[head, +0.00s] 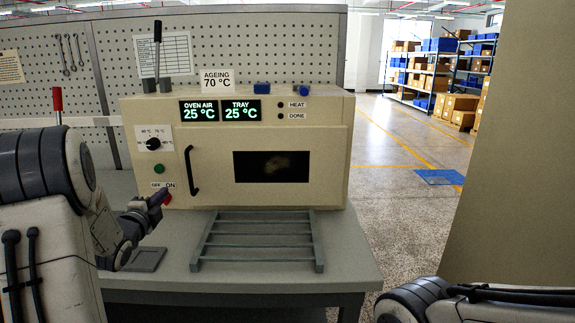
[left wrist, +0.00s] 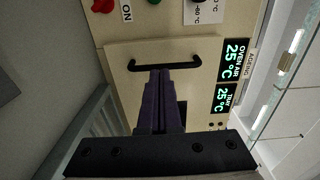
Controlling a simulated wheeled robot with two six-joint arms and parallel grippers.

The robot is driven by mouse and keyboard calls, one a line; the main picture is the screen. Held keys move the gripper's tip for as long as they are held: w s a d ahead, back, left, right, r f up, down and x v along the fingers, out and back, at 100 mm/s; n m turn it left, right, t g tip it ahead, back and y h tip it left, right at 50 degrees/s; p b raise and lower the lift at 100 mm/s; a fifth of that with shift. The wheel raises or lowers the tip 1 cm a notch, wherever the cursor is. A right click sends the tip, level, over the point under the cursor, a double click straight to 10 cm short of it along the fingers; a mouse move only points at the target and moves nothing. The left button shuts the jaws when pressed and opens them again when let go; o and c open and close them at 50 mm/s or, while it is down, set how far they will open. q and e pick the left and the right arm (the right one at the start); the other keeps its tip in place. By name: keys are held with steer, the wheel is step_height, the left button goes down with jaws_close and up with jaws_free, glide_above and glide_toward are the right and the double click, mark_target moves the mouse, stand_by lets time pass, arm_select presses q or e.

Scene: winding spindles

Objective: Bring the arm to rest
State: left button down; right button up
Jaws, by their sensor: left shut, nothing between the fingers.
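My left gripper (head: 158,197) is in front of the lower left of the beige oven (head: 330,140), by the red switch (head: 167,199) under the OFF/ON label. In the left wrist view its dark fingers (left wrist: 160,75) are shut together with nothing between them. They overlap the black door handle (left wrist: 178,64) there; I cannot tell whether they touch it. The red switch (left wrist: 102,6) shows at the top left of that view, apart from the fingertips. Both oven displays (head: 220,111) read 25 °C. Part of my right arm shows at the lower right, its gripper out of view.
A grey slatted rack (head: 258,222) lies on the bench (head: 345,255) before the oven. A flat grey plate (head: 147,259) lies left of it. A pegboard (head: 250,45) stands behind. A beige panel (head: 515,140) fills the right side. Open floor and shelves lie beyond.

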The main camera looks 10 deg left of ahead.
arm_select(q)
steer(key=w+d+n+g+h+p, duration=0.1)
steer(key=w+d+n+g+p, duration=0.15)
steer(key=d, duration=0.95)
steer(key=s+d+f+n+g+h+p, duration=0.1)
steer(key=s+d+g, duration=0.25)
steer(key=d, duration=0.55)
steer(key=s+d+f+n+g+h+p, duration=0.15)
steer(key=s+d, duration=0.25)
steer(key=d, duration=0.5)
steer(key=s+d+n+g, duration=0.1)
steer(key=s+d+g, duration=0.2)
steer(key=s, duration=0.7)
steer(key=s+d+n+g+p, duration=0.1)
steer(key=s+d+g, duration=0.2)
steer(key=s, duration=0.7)
steer(key=s+d+n+g+p, duration=0.1)
steer(key=s+d+g, duration=0.3)
steer(key=s, duration=0.6)
steer(key=shift+d, duration=0.85)
steer(key=shift+h, duration=0.25)
